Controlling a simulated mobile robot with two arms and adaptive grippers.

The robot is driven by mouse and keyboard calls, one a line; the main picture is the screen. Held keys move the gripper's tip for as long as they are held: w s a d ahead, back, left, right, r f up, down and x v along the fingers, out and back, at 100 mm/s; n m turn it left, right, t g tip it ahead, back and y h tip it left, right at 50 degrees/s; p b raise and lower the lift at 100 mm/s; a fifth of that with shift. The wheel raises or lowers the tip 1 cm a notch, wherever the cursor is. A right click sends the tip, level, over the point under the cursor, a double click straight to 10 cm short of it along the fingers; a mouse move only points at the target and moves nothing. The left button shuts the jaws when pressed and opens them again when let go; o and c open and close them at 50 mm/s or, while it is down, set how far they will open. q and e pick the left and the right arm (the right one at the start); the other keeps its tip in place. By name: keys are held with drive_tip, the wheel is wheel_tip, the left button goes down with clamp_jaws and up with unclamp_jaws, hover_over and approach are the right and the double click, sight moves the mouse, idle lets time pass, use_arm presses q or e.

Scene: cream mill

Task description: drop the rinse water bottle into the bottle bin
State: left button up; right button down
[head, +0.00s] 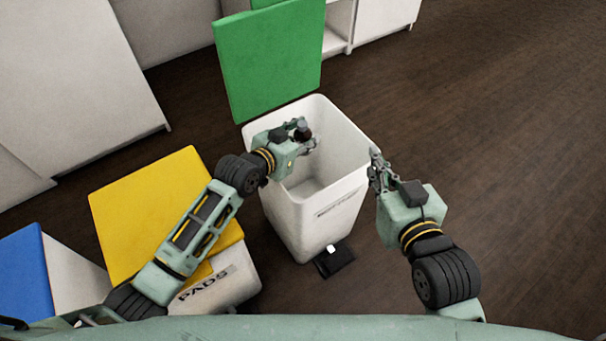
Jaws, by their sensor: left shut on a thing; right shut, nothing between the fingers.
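The white bottle bin (320,205) stands on the floor in the middle of the head view, with its green lid (268,62) raised at the back and its mouth open. My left gripper (304,138) is over the open mouth, inside the rim outline, and is shut on a small dark thing, probably the top of the rinse water bottle (302,132). The rest of the bottle is hidden. The visible bin floor looks empty. My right gripper (376,163) is shut and empty beside the bin's right rim; I cannot tell if they touch.
A yellow-lidded bin marked PADS (150,205) stands to the left, under my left arm. A blue-lidded bin (25,275) is further left. A black pedal (335,262) sits at the bottle bin's foot. White cabinets (70,80) stand behind. The floor at right is clear.

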use_arm(q)
drive_tip(key=o, duration=1.3)
drive_tip(key=shift+c, duration=0.2)
drive_tip(key=v, duration=1.2)
drive_tip(key=shift+s+f, duration=0.1)
drive_tip(key=shift+f, duration=0.05)
